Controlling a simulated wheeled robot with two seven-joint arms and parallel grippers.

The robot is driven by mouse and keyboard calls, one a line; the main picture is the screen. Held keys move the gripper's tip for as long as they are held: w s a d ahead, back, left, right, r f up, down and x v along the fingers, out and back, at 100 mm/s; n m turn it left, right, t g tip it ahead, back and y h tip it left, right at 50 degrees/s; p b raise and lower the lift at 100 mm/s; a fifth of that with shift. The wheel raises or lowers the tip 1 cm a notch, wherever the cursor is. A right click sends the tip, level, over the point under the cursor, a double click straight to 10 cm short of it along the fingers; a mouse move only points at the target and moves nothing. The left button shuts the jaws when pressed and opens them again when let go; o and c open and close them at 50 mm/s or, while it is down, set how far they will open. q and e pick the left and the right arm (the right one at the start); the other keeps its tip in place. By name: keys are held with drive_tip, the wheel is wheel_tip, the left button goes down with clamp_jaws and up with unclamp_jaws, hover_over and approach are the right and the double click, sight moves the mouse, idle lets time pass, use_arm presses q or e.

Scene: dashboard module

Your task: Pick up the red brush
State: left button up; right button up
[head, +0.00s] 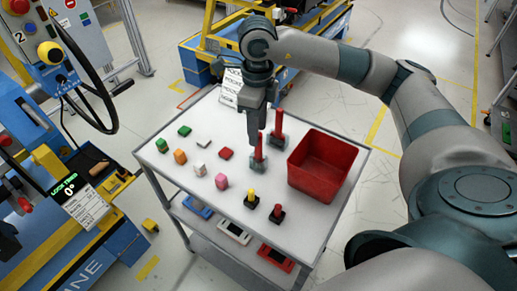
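Two upright tools with red handles and grey bases stand on the white cart top (190,185). The front one (259,147) is directly at my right gripper's fingertips, and the back one (279,122) stands just behind and to the right. I cannot tell which of them is the red brush. My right gripper (255,138) points down, with its fingers overlapping the front handle's left side in the picture. Whether the fingers touch or enclose that handle is unclear, and so is their opening. My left gripper is out of view.
A red bin (323,160) stands close on the right. A yellow-topped piece (251,198) and a red-topped piece (277,212) stand in front. Several small coloured blocks lie to the left. A lower shelf holds a blue tray (197,207) and other items. Blue machinery stands at left.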

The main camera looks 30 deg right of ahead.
sight(258, 152)
drive_tip(key=shift+f, duration=0.3)
drive_tip(key=shift+f+p, duration=0.55)
drive_tip(key=shift+p, duration=0.1)
wheel_tip(258, 152, down, 3)
drive_tip(key=shift+s+p, duration=0.15)
drive_tip(key=shift+p, duration=0.65)
drive_tip(key=shift+f, duration=0.6)
clamp_jaws()
